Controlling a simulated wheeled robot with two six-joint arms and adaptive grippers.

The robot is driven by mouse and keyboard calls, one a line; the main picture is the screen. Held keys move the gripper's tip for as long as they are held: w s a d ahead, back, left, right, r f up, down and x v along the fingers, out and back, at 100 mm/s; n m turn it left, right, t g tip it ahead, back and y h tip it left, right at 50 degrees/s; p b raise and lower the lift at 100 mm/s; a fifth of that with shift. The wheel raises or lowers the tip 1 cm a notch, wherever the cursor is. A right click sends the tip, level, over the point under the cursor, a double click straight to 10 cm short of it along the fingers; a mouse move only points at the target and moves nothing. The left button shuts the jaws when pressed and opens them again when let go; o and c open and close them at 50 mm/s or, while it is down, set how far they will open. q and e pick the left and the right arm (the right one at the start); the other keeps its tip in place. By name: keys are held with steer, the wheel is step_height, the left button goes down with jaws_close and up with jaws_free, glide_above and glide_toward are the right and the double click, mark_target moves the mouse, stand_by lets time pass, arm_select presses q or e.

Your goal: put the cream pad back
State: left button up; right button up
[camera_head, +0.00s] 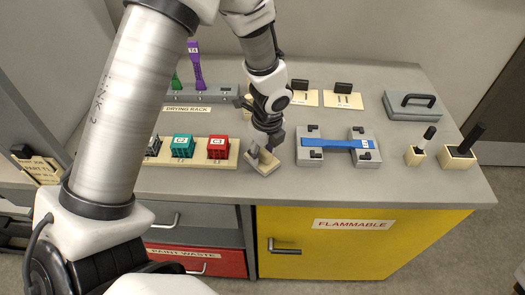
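A cream pad (262,167) is at the front of the grey bench, just right of the rack of coloured blocks, turned at an angle to the bench edge. My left gripper (264,150) points down right over it, with its fingertips at or very near the pad. The fingers hide part of it, and I cannot tell whether they grip it or whether it touches the bench. Two flat cream plates, one marked I (307,99) and one marked II (351,101), lie farther back with black handles. My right gripper is not in view.
A cream rack with a teal block (182,146) and a red block (218,147) is on the left. A grey fixture with a blue bar (340,144) stands close on the right. Two cream holders (415,156) (457,161) with upright dark handles are farther right. Behind is the drying rack (205,96).

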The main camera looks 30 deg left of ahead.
mark_target(267, 154)
arm_select(q)
steer(key=shift+d+r, duration=0.1)
steer(key=shift+w+r, duration=0.15)
steer(key=shift+r, duration=0.15)
step_height(267, 154, up, 11)
steer(key=d+p, duration=0.1)
steer(key=shift+s+d+r, duration=0.15)
steer(key=shift+s, duration=0.1)
